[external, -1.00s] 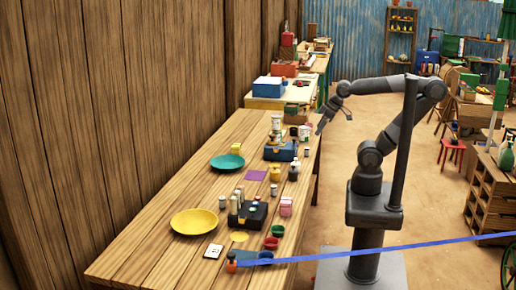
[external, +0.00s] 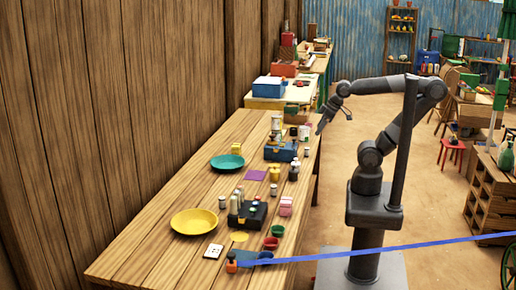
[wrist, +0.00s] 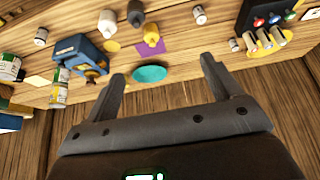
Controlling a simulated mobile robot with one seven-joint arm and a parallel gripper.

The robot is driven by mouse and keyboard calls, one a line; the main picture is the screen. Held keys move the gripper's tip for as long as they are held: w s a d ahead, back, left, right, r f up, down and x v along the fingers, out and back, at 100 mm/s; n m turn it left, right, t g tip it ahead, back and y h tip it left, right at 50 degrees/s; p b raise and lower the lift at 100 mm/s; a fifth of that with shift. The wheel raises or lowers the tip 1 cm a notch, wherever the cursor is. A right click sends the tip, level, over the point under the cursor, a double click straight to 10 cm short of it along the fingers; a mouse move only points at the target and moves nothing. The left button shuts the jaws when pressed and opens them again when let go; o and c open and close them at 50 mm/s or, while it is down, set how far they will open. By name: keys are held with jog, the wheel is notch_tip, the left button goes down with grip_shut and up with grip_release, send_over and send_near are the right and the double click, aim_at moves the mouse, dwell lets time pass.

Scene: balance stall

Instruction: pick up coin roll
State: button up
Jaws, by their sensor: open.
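Several pale short cylinders, which look like coin rolls (wrist: 265,40), stand by a black box at the upper right of the wrist view. In the external view, similar pale rolls (external: 238,198) stand at the black box (external: 250,213) on the long table. I cannot tell which single one is the coin roll. My gripper (external: 335,118) is up at the far right edge of the table, well away from the black box. In the wrist view my gripper (wrist: 163,70) has its two fingers wide apart, with nothing between them.
The wooden table (external: 150,240) also holds a yellow plate (external: 194,222), a teal plate (external: 227,162), a blue box-like device (external: 281,152), a purple square (external: 255,175), red and green bowls (external: 271,243) and small cans. A plank wall runs along its left side.

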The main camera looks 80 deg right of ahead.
jog(key=c, duration=0.7)
jog(key=n+g, duration=0.6)
send_over(274, 186)
jog(key=f, duration=1.7)
jog(key=shift+w+d+f, duration=0.15)
jog(key=shift+w+f, duration=0.05)
jog(key=shift+w, duration=0.05)
notch_tip(274, 186, down, 5)
jog(key=shift+f, duration=0.2)
jog(key=shift+s+f, duration=0.2)
jog(key=shift+f, duration=2.65)
